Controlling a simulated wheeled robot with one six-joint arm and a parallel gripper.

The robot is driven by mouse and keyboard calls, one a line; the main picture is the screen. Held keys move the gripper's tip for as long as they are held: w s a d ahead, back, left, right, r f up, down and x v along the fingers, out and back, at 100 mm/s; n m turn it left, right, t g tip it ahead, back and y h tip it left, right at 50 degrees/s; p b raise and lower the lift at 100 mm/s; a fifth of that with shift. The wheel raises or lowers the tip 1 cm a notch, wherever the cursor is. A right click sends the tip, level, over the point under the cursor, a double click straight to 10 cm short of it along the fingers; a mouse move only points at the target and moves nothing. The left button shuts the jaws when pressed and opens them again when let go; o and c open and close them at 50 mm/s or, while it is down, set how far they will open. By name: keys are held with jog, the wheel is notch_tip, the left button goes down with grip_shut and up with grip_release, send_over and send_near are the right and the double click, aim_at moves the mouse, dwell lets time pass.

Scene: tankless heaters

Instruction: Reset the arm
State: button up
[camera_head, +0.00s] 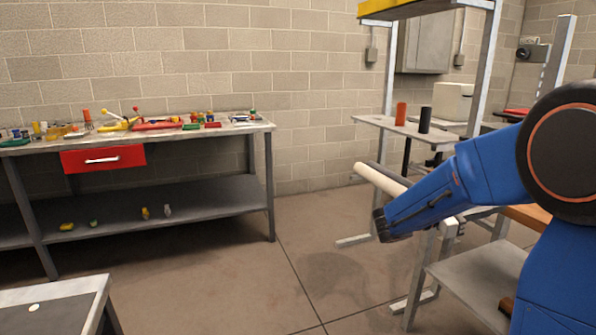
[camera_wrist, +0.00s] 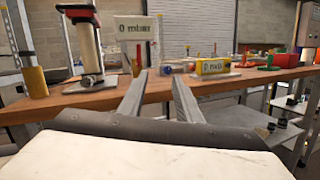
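My blue arm (camera_head: 470,175) reaches in from the right in the head view, bent at a large dark joint, with a cream-coloured part near its far end. My gripper's fingers do not show clearly there. In the wrist view, my gripper (camera_wrist: 160,78) has its two grey fingers apart with nothing held between them. The fingers point toward a wooden workbench (camera_wrist: 100,97) with objects on it. I cannot tell whether the fingertips are over the bench edge or short of it.
A long grey bench (camera_head: 200,131) with small tools and a red drawer (camera_head: 103,158) stands against the block wall. A grey-topped table corner (camera_head: 60,300) is at lower left. An orange cylinder (camera_head: 401,114) and black cylinder (camera_head: 425,120) stand on a shelf near my arm. The middle floor is clear.

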jog(key=s+a+f+m+g+y, duration=0.1)
jog(key=s+f+m+y, duration=0.35)
jog(key=s, duration=0.55)
jog(key=s+a+f+m+g+y, duration=0.1)
jog(key=s+f+m+y, duration=0.4)
jog(key=s, duration=0.5)
jog(key=s+a+f+m+t+y, duration=0.2)
jog(key=a+y, duration=0.3)
jog(key=a, duration=0.3)
jog(key=s+a+f+m+t+y, duration=0.3)
jog(key=s+a+m+t+y, duration=0.1)
jog(key=a, duration=0.5)
jog(key=shift+s+f+y, duration=0.25)
jog(key=shift+s+y, duration=0.35)
jog(key=shift+y, duration=0.35)
